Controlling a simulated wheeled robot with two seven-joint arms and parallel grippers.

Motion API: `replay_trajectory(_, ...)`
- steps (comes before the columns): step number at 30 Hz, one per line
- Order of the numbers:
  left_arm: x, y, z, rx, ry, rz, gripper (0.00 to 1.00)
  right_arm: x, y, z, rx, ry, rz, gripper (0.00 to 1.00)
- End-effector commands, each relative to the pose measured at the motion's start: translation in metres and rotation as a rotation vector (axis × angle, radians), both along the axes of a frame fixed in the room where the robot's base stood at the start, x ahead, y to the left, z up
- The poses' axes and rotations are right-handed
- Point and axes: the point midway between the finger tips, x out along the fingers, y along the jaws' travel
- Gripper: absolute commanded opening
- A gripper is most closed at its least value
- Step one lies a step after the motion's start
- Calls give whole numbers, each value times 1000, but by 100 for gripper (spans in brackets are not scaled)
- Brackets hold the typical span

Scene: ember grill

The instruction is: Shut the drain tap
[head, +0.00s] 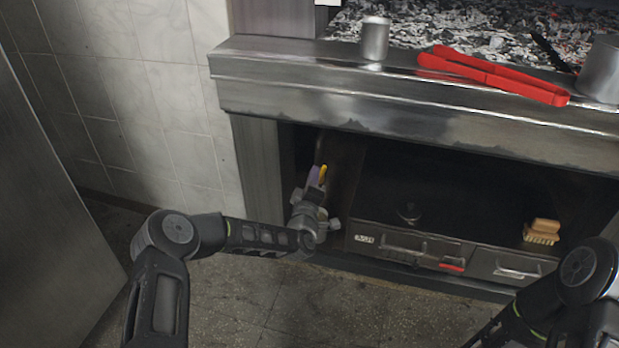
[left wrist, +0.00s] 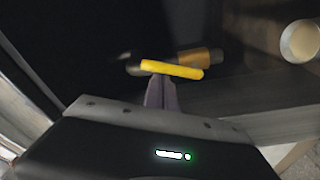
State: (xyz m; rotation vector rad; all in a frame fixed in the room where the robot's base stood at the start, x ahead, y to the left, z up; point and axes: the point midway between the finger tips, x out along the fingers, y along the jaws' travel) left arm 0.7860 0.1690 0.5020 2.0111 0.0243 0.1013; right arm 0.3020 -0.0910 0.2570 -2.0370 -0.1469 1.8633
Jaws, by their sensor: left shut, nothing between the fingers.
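The drain tap has a yellow lever handle (left wrist: 172,69) and a brass body (left wrist: 200,57), both in the left wrist view. The handle lies nearly crosswise in that view, just beyond my left gripper's fingertips. In the head view the yellow handle (head: 322,174) shows as a small piece inside the dark opening under the grill, at its left side. My left gripper (head: 314,178) reaches into this opening, its fingers shut and empty, close to the handle. Whether they touch it I cannot tell. My right gripper is out of view; only part of that arm shows at lower right.
The grill ledge (head: 420,98) runs above the opening. On it are a metal shaker (head: 375,40), red tongs (head: 495,75) and a metal cup (head: 601,70). Below are drawers (head: 408,246), with a brush (head: 541,232) above them. A pale round object (left wrist: 301,41) shows in the left wrist view.

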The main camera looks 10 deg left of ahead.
Motion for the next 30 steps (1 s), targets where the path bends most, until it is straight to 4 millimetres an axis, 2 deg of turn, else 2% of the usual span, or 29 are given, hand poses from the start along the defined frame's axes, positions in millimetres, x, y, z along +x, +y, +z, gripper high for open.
replay_trajectory(12, -2, -24, -10, 398, -27, -4, 0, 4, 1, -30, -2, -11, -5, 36)
replay_trajectory(30, -3, -45, -33, 951, -62, -2, 0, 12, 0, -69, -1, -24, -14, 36)
